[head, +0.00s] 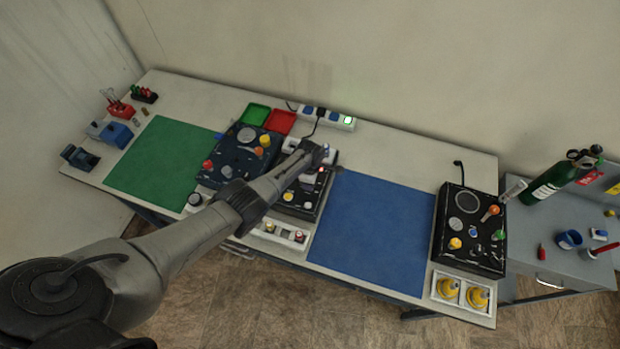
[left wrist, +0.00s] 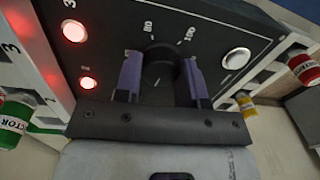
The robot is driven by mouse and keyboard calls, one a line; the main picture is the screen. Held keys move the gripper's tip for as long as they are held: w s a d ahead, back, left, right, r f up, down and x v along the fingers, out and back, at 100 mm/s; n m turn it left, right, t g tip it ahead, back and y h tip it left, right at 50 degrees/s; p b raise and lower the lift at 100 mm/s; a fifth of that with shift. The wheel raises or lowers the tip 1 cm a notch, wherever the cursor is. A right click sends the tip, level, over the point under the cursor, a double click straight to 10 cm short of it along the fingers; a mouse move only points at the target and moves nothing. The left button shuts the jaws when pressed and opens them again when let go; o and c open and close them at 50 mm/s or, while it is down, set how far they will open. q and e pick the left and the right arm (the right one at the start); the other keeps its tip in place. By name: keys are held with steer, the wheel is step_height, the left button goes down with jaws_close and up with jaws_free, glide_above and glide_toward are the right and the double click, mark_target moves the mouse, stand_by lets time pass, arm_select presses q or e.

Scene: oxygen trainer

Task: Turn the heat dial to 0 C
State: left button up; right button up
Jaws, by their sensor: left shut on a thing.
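The heat dial (left wrist: 158,72) is a black knob on a dark panel (left wrist: 108,18), seen in the left wrist view. The marks 80 and 100 show beside it; a 0 mark is not visible. My left gripper (left wrist: 161,63) has its two purple fingers on either side of the dial and is shut on it. In the head view my left arm reaches over the middle black box (head: 292,211), and the arm hides the dial there. My right gripper is not in view.
Two lit red lamps (left wrist: 74,31) and a white round button (left wrist: 236,62) flank the dial. In the head view a black box (head: 238,158) stands to the left and another (head: 470,230) to the right. A blue mat (head: 372,230) and a green mat (head: 162,165) are clear.

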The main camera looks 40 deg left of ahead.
arm_select(q)
steer(key=n, duration=0.3)
steer(key=shift+r+p, duration=0.15)
steer(key=shift+p, duration=0.15)
steer(key=n, duration=0.2)
steer(key=shift+n, duration=0.4)
steer(key=shift+n+p, duration=0.35)
steer(key=shift+n, duration=0.45)
steer(key=o, duration=0.9)
steer(key=shift+s, duration=0.1)
steer(key=shift+c, duration=0.2)
steer(key=shift+o, duration=0.4)
